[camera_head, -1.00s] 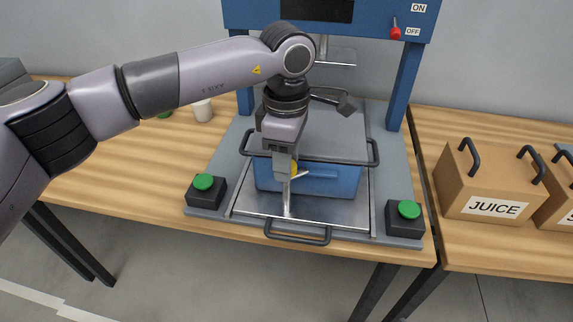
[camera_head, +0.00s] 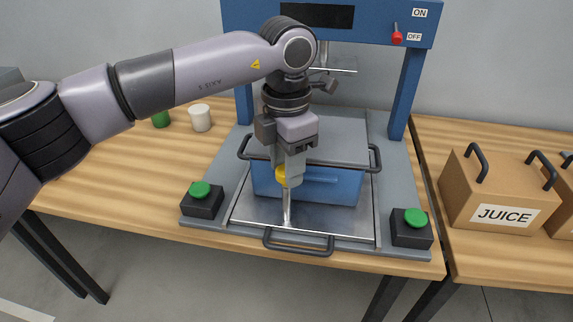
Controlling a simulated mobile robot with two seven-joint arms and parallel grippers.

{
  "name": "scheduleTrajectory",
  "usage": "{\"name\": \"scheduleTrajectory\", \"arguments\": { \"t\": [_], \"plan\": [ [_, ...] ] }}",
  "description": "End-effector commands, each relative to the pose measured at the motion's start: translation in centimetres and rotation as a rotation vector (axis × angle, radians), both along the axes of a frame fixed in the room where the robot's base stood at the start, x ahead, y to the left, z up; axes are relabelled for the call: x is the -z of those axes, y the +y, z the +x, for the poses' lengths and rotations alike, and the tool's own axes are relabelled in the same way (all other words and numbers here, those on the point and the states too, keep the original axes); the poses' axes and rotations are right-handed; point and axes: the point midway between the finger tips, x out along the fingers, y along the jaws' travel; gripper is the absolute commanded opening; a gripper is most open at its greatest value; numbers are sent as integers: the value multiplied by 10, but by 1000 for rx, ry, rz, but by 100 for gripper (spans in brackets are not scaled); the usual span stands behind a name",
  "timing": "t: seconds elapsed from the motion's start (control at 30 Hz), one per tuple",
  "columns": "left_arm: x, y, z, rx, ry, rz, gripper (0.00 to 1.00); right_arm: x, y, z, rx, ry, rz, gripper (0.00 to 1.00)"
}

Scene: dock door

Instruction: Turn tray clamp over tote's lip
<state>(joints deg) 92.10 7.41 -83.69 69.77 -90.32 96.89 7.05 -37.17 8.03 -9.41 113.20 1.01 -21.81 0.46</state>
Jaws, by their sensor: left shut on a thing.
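The blue tote (camera_head: 335,190) stands on the metal tray (camera_head: 340,222) of the blue press, under a grey lid (camera_head: 340,137). The tray clamp (camera_head: 286,210) is a thin metal post standing on the tray in front of the tote, with a yellow part (camera_head: 281,176) at its top. My left gripper (camera_head: 287,178) comes down from above and is shut on the yellow part of the clamp. Its fingers partly hide the clamp's top and the tote's front lip, so I cannot tell whether the clamp touches the lip. My right gripper is not in view.
Green-topped buttons stand at the left (camera_head: 200,198) and right (camera_head: 412,227) of the tray. A red switch lever (camera_head: 397,37) sits on the press. White (camera_head: 201,118) and green (camera_head: 160,119) cylinders stand at left. JUICE box (camera_head: 500,195) is on the right table.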

Motion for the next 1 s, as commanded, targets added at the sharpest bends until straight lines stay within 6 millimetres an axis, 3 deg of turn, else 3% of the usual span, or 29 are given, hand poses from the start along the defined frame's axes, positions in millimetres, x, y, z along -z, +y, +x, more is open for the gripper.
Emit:
{"name": "scheduleTrajectory", "arguments": {
  "t": [0.7, 0.73, 0.77, 1.0],
  "plan": [
    [-2, 0, 1, -80, -3, -2, 9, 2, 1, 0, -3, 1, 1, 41],
    [-2, 0, 1, -80, -3, -2, 43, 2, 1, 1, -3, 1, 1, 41],
    [-2, 0, 1, -80, -3, -2, 50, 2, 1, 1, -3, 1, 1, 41],
    [-1, 0, 0, -78, -1, -1, 50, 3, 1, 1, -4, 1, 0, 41]
  ]
}}
